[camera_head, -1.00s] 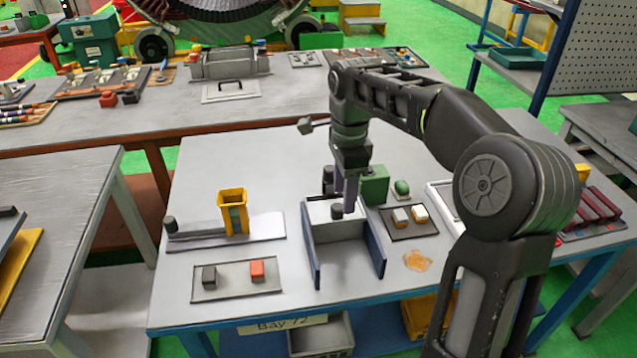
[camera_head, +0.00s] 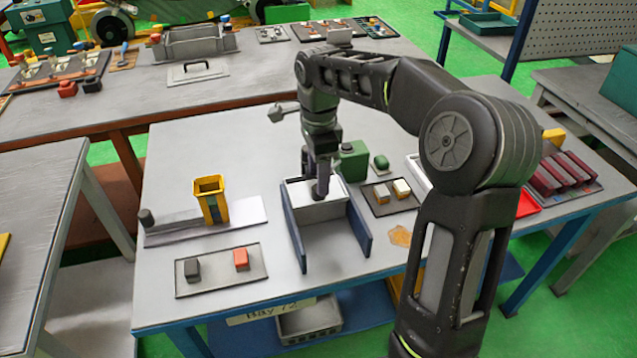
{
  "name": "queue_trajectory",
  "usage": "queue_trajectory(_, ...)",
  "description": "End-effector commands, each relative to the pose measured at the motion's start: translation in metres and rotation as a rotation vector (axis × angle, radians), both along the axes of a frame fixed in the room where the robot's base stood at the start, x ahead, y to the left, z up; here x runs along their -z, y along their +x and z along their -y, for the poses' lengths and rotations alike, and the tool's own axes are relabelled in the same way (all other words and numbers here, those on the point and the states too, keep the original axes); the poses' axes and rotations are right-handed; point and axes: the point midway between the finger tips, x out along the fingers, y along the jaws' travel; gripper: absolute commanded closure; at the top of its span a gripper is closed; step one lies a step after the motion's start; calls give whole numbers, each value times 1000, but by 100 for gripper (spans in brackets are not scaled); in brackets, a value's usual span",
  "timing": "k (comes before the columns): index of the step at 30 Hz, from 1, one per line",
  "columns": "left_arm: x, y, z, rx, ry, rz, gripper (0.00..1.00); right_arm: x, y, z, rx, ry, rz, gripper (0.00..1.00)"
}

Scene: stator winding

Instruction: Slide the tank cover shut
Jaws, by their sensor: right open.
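A pale grey tank-like box (camera_head: 318,212) stands between two dark blue side walls, the left one (camera_head: 293,236) and the right one (camera_head: 359,229), near the middle of the table. A flat grey surface lies in front of it between the walls. My right gripper (camera_head: 321,192) points down at the top of this box. Its jaws are open, and its tips are at or just above a small dark knob there. I cannot tell whether they touch it, and the cover's edges are partly hidden. My left gripper is not in view.
A yellow holder (camera_head: 211,203) stands on a grey plate to the left. A tray (camera_head: 221,270) with a dark and a red block lies in front of it. A green box (camera_head: 352,160) and a tray with small blocks (camera_head: 391,193) are close on the right.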

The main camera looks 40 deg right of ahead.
Motion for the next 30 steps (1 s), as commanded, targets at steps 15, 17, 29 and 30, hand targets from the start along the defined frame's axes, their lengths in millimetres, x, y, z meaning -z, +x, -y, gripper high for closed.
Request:
queue_trajectory(15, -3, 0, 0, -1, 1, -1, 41, 32, 0, 0, 1, 1, 1, 50)
queue_trajectory(17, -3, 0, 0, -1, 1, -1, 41, 32, 0, 0, 0, 1, 1, 51)
queue_trajectory(29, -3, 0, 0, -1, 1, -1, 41, 31, 0, 0, 0, 1, 1, 84)
queue_trajectory(30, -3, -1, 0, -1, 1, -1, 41, 31, 0, 0, 0, 1, 1, 87)
